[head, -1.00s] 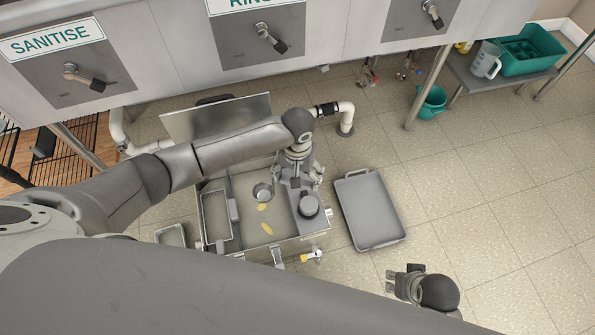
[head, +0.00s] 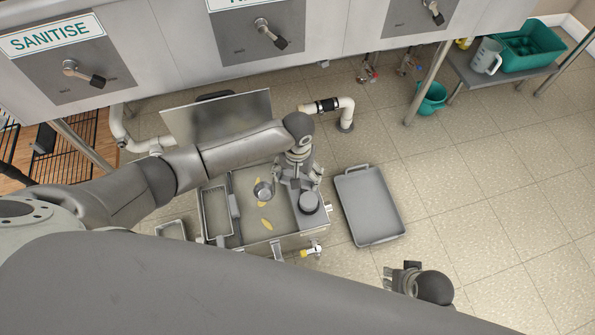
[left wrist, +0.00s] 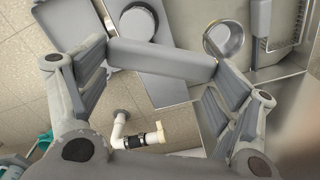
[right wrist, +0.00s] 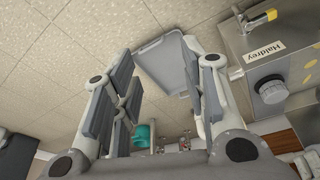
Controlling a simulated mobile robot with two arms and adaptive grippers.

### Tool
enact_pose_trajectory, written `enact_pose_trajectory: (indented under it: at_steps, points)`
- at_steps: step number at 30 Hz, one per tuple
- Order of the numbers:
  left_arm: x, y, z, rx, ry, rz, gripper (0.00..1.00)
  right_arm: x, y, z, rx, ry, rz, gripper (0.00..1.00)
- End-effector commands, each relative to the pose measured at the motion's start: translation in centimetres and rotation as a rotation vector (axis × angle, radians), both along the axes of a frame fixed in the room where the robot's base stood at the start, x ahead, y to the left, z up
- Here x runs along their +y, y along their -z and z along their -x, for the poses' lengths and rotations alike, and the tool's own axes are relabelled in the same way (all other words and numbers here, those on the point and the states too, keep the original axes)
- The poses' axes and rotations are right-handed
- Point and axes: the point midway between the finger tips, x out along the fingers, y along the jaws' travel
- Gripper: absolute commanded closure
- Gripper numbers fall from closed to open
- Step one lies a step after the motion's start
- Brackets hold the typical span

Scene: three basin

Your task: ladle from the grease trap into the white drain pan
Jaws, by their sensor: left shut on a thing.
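The grease trap (head: 292,243) is an open metal box on the floor with murky liquid and yellowish flakes (head: 262,204) in it. My left gripper (head: 297,178) is over its right part, shut on the ladle's grey handle (left wrist: 160,62). The ladle's round metal cup (head: 263,191) is inside the trap's outline, left of the gripper; it also shows in the left wrist view (left wrist: 223,40). Whether it touches the liquid I cannot tell. The drain pan (head: 370,206), grey here, lies right of the trap and looks empty. My right gripper (head: 405,272) is open and empty.
The raised lid (head: 218,118) stands behind the trap. A strainer basket (head: 214,212) is at its left side, and a white pipe (head: 343,108) rises behind. Sinks run along the back. A teal bucket (head: 432,98) is farther right. Floor right of the pan is clear.

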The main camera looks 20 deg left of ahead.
Motion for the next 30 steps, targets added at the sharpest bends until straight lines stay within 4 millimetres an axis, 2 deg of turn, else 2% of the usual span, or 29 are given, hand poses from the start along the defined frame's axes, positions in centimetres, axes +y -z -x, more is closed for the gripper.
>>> enact_pose_trajectory:
  at_steps: [6,21,27,30]
  points:
    - [0.1,2.6,0.1,0.002,-0.002,0.004,0.44,-0.1,-3.1,-0.3,-0.021,0.003,-0.002,0.60]
    - [1.5,6.9,0.1,-0.001,-0.002,0.099,0.44,-0.3,-10.5,0.7,-0.059,0.009,-0.003,0.60]
    - [2.2,9.5,0.1,-0.002,-0.003,0.152,0.44,-0.4,-11.3,1.3,-0.067,0.010,-0.002,0.60]
    - [3.2,9.7,0.1,-0.002,-0.003,0.198,0.44,-0.4,-11.1,1.4,-0.065,0.010,-0.002,0.60]
